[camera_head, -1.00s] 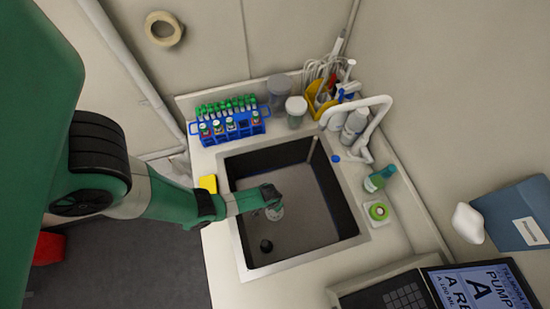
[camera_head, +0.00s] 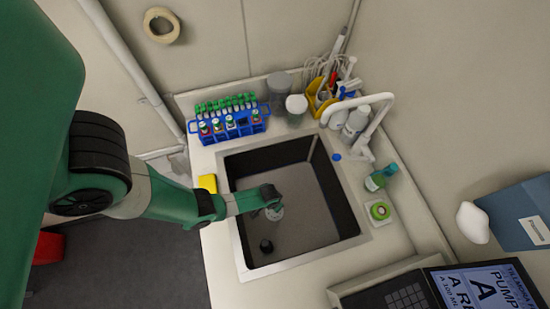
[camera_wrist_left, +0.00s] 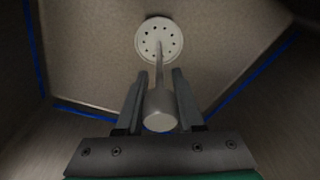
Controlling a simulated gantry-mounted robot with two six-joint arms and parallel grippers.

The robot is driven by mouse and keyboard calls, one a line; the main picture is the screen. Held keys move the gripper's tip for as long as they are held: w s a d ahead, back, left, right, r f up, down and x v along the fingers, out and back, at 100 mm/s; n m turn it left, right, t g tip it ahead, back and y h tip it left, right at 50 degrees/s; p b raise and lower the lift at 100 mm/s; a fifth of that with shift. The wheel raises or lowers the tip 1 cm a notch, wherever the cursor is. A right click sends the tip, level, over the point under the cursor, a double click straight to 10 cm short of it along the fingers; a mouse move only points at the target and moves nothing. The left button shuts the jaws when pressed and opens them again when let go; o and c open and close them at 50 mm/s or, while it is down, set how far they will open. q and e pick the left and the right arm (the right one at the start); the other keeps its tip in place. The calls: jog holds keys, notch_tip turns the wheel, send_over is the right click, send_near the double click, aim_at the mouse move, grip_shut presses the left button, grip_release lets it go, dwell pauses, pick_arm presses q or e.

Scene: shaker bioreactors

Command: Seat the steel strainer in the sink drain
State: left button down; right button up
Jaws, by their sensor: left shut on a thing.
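The steel strainer (camera_wrist_left: 160,40) is a round disc with holes and a stem ending in a knob. In the left wrist view my left gripper (camera_wrist_left: 160,82) is shut on its stem, with the knob on the near side of the fingers. In the head view the strainer (camera_head: 274,213) shows partly below my left gripper (camera_head: 271,198), over the sink basin (camera_head: 310,232). The dark round drain (camera_head: 266,245) is in the basin floor, below and slightly left of the strainer in the picture. The strainer is apart from the drain. My right gripper is not in view.
A blue tube rack (camera_head: 230,127) stands behind the sink, and a yellow sponge (camera_head: 208,184) lies at its left rim. The basin is otherwise clear.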

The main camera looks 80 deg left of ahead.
pick_arm(q)
jog(key=shift+f+b, duration=0.5)
jog(key=shift+f, duration=0.1)
dwell(0.7)
jog(key=shift+c, duration=2.2)
grip_release()
jog(key=r+p, duration=0.3)
jog(key=r, duration=0.1)
jog(key=s+r+p, duration=0.1)
jog(key=r+p, duration=0.2)
jog(key=p, duration=0.1)
jog(key=d+r+p, duration=0.1)
jog(key=r+p, duration=0.2)
jog(key=r, duration=0.1)
jog(key=shift+s+r+p, duration=0.2)
jog(key=shift+r+p, duration=0.1)
jog(key=shift+p, duration=0.05)
